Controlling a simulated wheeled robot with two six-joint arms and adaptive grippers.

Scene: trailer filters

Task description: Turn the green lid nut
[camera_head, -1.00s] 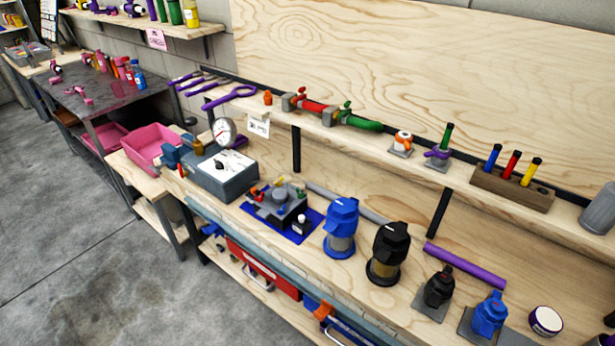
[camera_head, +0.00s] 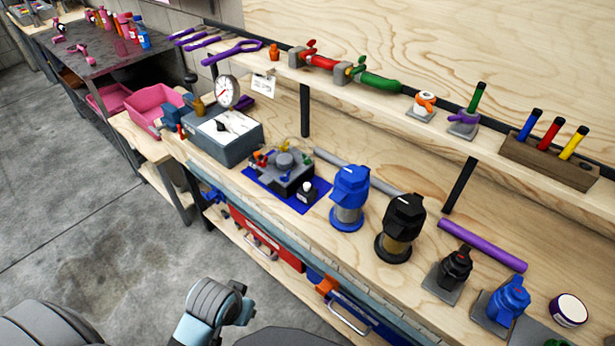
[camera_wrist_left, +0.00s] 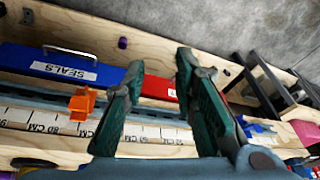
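A grey lidded unit (camera_head: 287,172) with small coloured knobs on top sits on a blue mat (camera_head: 311,199) on the bench in the head view. The knobs are small; yellow, red and blue ones show, and I cannot clearly make out a green nut among them. My left gripper (camera_wrist_left: 160,65) is open and empty in the left wrist view, pointing at the bench front, with none of the unit in that view. In the head view only parts of my arm show at the bottom left. My right gripper is not in view.
A grey box with a gauge (camera_head: 227,138) stands left of the unit; a blue filter (camera_head: 349,200) and black filter (camera_head: 399,230) stand right. A shelf (camera_head: 322,86) runs above. An orange clip (camera_wrist_left: 82,104) and ruler edge (camera_wrist_left: 50,121) are near my left gripper.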

